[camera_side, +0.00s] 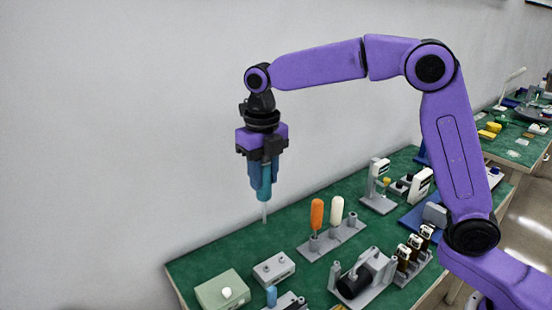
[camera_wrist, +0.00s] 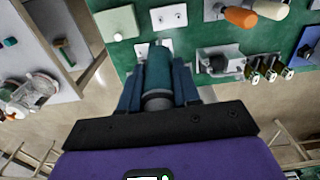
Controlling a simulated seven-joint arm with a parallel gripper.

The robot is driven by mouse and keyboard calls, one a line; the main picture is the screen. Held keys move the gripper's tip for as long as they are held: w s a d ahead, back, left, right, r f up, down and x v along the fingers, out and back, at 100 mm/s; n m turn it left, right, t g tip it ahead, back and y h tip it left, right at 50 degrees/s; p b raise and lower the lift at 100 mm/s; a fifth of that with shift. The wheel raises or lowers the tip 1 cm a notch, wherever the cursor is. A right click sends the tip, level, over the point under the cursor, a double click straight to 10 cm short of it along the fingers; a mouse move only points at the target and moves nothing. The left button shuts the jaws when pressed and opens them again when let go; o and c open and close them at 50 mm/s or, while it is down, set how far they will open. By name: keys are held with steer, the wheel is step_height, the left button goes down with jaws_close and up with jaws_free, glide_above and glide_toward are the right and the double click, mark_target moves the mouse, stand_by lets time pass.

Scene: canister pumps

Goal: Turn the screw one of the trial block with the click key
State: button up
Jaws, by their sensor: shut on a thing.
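My gripper (camera_side: 262,178) is shut on the click key (camera_side: 264,190), a teal handle with a thin light shaft pointing down. It holds the key upright, well above the green bench. In the wrist view, the teal key (camera_wrist: 157,72) sits between the two dark blue fingers (camera_wrist: 158,88). A small pale grey block (camera_side: 273,268) with two dark spots on top, apparently the trial block with its screws, lies on the bench, below the key in the side view. It also shows in the wrist view (camera_wrist: 168,17). The key is apart from it. Which spot is screw one I cannot tell.
A grey rack (camera_side: 345,236) holds an orange-handled (camera_side: 317,214) and a white-handled tool (camera_side: 336,211). A pale green box (camera_side: 222,291) with a white knob stands beside the block. A pump-like unit (camera_side: 362,278) and several small bottles (camera_side: 415,244) stand to the right.

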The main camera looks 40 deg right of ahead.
mark_target(265, 223)
step_height(265, 223, down, 12)
steer(key=shift+d+r, duration=0.1)
stand_by(0.5)
steer(key=shift+f, duration=1.8)
steer(key=shift+f+m, duration=0.1)
steer(key=shift+m, duration=0.8)
steer(key=shift+r, duration=1.55)
steer(key=shift+r, duration=1.6)
